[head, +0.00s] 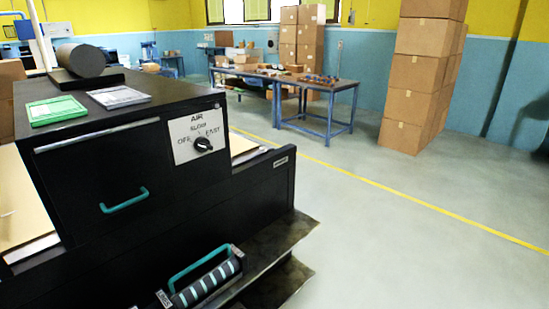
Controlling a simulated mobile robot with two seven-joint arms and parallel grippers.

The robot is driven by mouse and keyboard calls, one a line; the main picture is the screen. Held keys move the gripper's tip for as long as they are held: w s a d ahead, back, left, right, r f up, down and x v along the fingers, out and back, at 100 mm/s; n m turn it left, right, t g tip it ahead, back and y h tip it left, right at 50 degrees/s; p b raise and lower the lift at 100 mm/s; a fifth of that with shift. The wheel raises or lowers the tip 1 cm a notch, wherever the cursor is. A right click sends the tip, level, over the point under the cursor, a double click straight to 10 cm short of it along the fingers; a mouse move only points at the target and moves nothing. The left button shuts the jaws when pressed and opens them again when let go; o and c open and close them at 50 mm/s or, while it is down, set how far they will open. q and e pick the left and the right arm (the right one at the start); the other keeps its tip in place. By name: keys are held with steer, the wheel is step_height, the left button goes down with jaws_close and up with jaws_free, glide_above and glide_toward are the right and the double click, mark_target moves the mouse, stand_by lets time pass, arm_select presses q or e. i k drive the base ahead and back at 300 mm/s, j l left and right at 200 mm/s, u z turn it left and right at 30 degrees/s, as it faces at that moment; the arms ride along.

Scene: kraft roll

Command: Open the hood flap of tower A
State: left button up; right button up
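A black machine tower (215,165) fills the left of the head view. Its front has a dark panel (90,180) with a pale metal strip (95,135) along its top edge and a teal bar handle (125,201) low on it. The panel looks like the hood flap and appears shut, lying against the tower. I see no letter A that marks the tower. Neither of my grippers is in view.
An AIR dial plate (197,138) sits right of the panel. A green pad (56,110) and a grey roll (80,60) lie on top. A striped roller with a teal handle (200,265) sits low in front. Stacked cartons (422,75) stand beyond open floor (400,235).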

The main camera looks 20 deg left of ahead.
mark_target(89, 180)
steer(key=u, duration=1.65)
